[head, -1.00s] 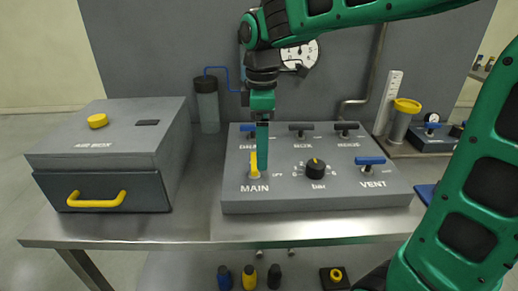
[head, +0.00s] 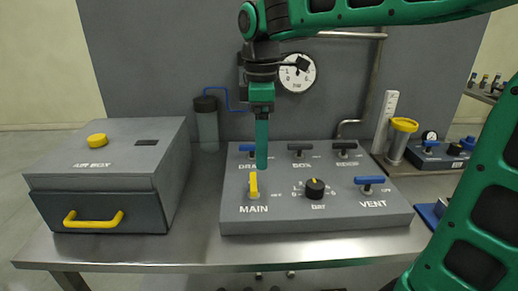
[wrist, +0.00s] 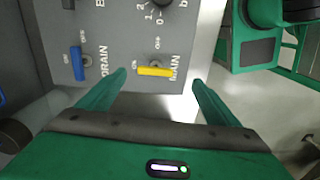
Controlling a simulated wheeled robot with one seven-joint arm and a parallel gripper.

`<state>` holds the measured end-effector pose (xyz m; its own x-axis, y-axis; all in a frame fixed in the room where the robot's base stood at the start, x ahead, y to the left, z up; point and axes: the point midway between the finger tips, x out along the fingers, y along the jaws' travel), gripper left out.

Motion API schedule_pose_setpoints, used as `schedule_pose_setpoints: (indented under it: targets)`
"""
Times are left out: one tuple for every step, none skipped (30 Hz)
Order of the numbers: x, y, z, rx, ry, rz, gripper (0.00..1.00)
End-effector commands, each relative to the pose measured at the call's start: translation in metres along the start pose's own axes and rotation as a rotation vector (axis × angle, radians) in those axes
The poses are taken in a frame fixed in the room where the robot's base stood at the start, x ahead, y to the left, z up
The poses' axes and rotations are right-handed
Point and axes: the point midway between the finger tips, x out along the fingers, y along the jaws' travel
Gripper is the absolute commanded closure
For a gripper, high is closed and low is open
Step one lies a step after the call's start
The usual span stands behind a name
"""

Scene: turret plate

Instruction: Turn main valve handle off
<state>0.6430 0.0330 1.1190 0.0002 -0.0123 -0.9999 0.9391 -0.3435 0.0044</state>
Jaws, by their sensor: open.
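The main valve handle (head: 253,185) is yellow and stands at the front left of the grey valve panel (head: 300,222), above the word MAIN. In the head view it points up and down the picture. It also shows in the wrist view as a yellow bar (wrist: 155,71), with ON and OFF marks near it. My gripper (head: 262,162) is just above and behind the handle in the head view. In the wrist view my gripper (wrist: 160,78) is open, with one finger on each side of the handle and a gap to both. It holds nothing.
A blue DRAIN handle (head: 248,149) is close behind. A black dial (head: 315,189) and a blue VENT handle (head: 369,181) are to the right. The grey air box (head: 110,165) with a yellow drawer pull stands left. A gauge (head: 298,72) hangs on the back wall.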

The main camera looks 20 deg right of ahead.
Motion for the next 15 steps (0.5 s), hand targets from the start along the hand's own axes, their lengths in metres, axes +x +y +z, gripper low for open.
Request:
schedule_pose_setpoints:
  targets:
    - [-0.003,0.0,0.0,0.0,0.001,0.001,0.15]
    - [-0.005,0.0,0.0,0.0,0.001,0.001,0.15]
    - [-0.008,0.0,0.0,0.0,0.001,0.001,0.15]
    - [-0.009,0.0,0.0,0.0,0.001,0.001,0.15]
    - [-0.011,0.0,0.0,0.0,0.001,0.001,0.15]
    - [-0.013,0.0,0.0,0.0,0.001,0.001,0.15]
    - [-0.015,0.0,0.0,0.0,0.001,0.001,0.15]
    - [-0.017,0.001,0.0,0.0,0.001,0.001,0.15]
    - [-0.019,0.0,0.0,0.0,0.001,0.001,0.15]
    - [-0.021,0.0,0.0,0.0,0.001,0.001,0.15]
    - [-0.023,0.0,0.0,0.0,0.0,0.001,0.15]
    - [-0.025,0.0,0.0,0.0,0.001,0.001,0.15]
    - [-0.026,0.0,0.0,0.0,0.001,0.001,0.15]
    - [-0.027,0.0,0.0,0.0,0.0,0.001,0.15]
    - [-0.028,0.0,0.0,0.0,0.0,0.001,0.15]
